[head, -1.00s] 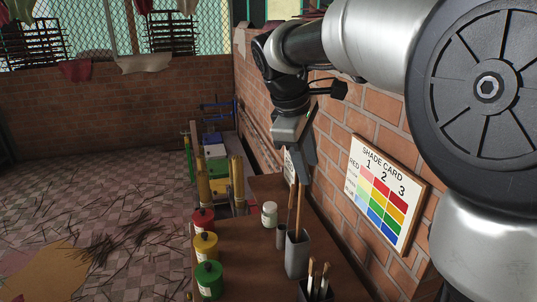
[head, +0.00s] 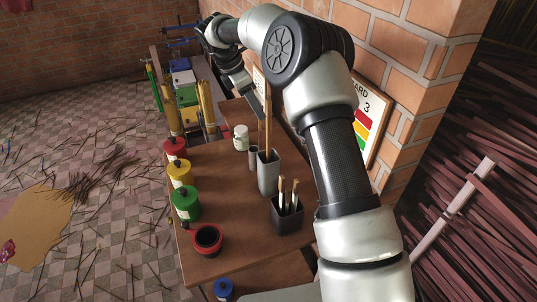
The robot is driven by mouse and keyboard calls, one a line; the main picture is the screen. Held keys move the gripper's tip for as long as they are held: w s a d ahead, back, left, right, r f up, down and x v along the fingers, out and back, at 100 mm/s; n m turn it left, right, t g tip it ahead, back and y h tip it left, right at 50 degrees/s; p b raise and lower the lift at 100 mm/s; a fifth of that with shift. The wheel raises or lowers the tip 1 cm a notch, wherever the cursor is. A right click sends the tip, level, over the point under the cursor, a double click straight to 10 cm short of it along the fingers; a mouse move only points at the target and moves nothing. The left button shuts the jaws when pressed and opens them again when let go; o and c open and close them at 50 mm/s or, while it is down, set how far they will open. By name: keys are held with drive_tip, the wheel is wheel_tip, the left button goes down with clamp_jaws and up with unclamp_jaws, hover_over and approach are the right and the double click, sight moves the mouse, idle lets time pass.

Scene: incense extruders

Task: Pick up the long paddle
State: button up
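Long thin wooden handles (head: 268,125) stand upright in a tall grey holder (head: 267,172) on the brown table. I cannot tell which of them is the long paddle, and their lower ends are hidden inside the holder. My gripper (head: 259,106) is at the far end of my arm, beside and just left of the upper part of the handles, near the wall. It is small and partly overlapped in this view, so its finger gap does not show clearly. I cannot tell whether it touches a handle.
A dark brush pot (head: 287,215) stands in front of the tall holder. A white jar (head: 241,138), a red jar (head: 175,149), a yellow jar (head: 180,173), a green jar (head: 186,203) and a red cup (head: 208,239) stand on the table (head: 240,195). A brick wall rises at the right.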

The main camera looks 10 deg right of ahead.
sight(269, 126)
drive_tip(key=shift+w+p+x, duration=0.2)
drive_tip(key=shift+p+x, duration=0.5)
drive_tip(key=shift+x, duration=4.25)
drive_tip(key=shift+d+r, duration=0.15)
clamp_jaws()
